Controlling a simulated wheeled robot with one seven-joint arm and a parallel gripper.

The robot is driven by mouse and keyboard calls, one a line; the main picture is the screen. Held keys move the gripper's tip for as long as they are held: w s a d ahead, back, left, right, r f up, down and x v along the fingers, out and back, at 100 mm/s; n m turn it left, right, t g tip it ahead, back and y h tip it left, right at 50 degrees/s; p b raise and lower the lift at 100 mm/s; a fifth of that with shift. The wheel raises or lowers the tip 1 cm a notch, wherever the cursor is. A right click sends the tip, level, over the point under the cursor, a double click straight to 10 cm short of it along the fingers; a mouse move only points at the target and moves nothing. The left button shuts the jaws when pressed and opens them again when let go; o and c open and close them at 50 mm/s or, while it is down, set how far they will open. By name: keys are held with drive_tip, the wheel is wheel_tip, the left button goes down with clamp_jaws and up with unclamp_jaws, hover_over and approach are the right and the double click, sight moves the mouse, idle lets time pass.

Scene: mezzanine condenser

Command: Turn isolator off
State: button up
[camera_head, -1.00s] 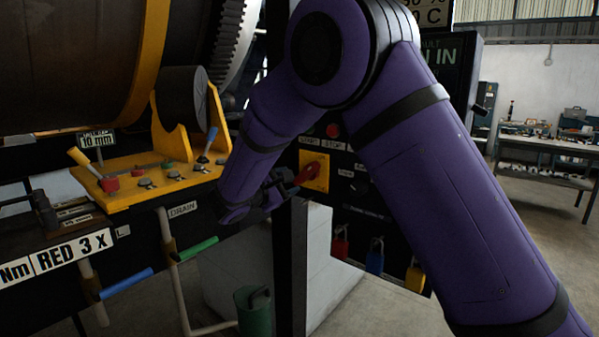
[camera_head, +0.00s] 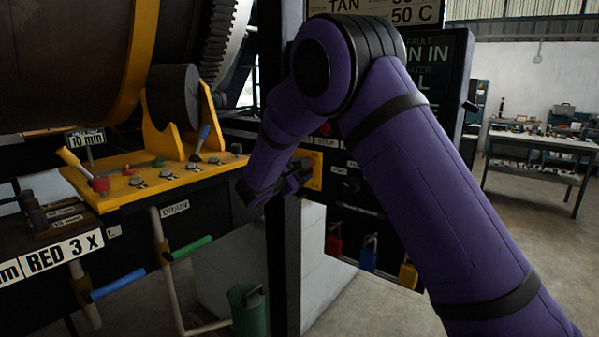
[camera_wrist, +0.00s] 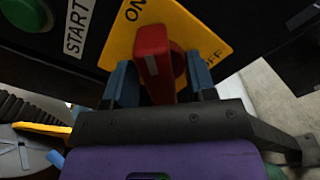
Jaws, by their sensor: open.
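The isolator is a red rotary handle (camera_wrist: 153,62) with a white line on it, mounted on a yellow plate (camera_wrist: 190,32) lettered ON and OFF. In the wrist view my gripper (camera_wrist: 163,85) is open, its two blue fingers on either side of the handle. I cannot tell whether they touch it, or which word the handle points to. In the head view my gripper (camera_head: 293,184) is at the left edge of the yellow plate (camera_head: 316,170), and my arm hides much of the plate and the handle.
A green START button (camera_wrist: 27,12) is beside the plate. Red, blue and yellow padlocks (camera_head: 369,253) hang below the panel. A yellow bench (camera_head: 150,180) with levers and knobs is at left. A dark post (camera_head: 283,265) stands below my gripper.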

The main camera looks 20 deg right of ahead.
drive_tip(key=shift+d, duration=0.1)
drive_tip(key=c, duration=0.9)
drive_tip(key=shift+m, duration=0.4)
drive_tip(key=m, duration=0.4)
drive_tip(key=shift+s+f, duration=0.1)
drive_tip(key=shift+f, duration=0.1)
drive_tip(key=m, duration=0.4)
drive_tip(key=shift+f, duration=0.2)
drive_tip(key=m, duration=0.4)
drive_tip(key=shift+f+m, duration=0.2)
drive_tip(key=shift+m, duration=0.2)
drive_tip(key=m, duration=0.4)
drive_tip(key=shift+f, duration=0.2)
drive_tip(key=shift+m, duration=0.3)
